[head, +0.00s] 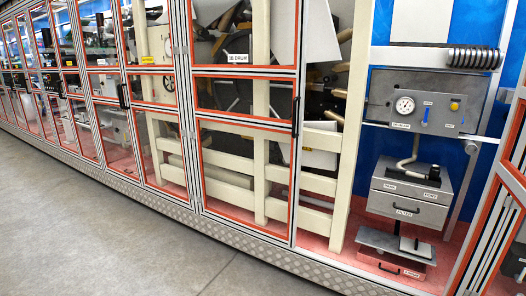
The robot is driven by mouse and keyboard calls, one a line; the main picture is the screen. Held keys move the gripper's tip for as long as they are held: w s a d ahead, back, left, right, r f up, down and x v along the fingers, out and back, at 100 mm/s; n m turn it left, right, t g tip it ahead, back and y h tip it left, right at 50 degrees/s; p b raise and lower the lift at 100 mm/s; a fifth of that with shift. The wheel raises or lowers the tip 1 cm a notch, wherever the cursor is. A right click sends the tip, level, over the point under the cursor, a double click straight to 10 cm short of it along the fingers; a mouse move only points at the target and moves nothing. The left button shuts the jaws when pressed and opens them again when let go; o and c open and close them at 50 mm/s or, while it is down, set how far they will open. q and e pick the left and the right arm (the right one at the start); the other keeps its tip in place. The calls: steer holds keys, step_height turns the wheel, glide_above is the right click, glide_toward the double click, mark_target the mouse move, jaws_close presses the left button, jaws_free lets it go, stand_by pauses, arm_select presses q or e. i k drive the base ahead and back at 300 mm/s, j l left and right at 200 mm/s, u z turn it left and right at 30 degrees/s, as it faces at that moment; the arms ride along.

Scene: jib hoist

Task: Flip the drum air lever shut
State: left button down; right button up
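A grey control panel (378,92) is mounted in the open bay at the right. It carries a round white gauge (405,105), a narrow upright blue lever (425,117) and a yellow knob (454,105). The small labels on the panel are too fine to read surely, so I cannot confirm that the blue lever is the drum air lever. It looks roughly vertical. Neither of my grippers is in view.
Red-framed clear guard doors (245,95) line the machine at left and centre. A grey drawer box (410,195) and a low tray (395,245) sit below the panel. Another red-framed door (505,160) stands at the right edge. Grey floor (120,230) is clear in front.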

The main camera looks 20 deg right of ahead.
mark_target(424, 123)
steer(key=i+z, duration=0.4)
steer(key=i, duration=0.15)
steer(key=i+j+z, duration=0.1)
steer(key=i+z, duration=0.3)
steer(key=i, duration=0.15)
steer(key=i+l+z, duration=0.1)
steer(key=i+z, duration=0.6)
steer(key=i+j+z, duration=0.1)
steer(key=i+z, duration=0.95)
steer(key=i+j+z, duration=0.1)
steer(key=z, duration=0.2)
steer(key=i+j, duration=0.05)
steer(key=i, duration=0.05)
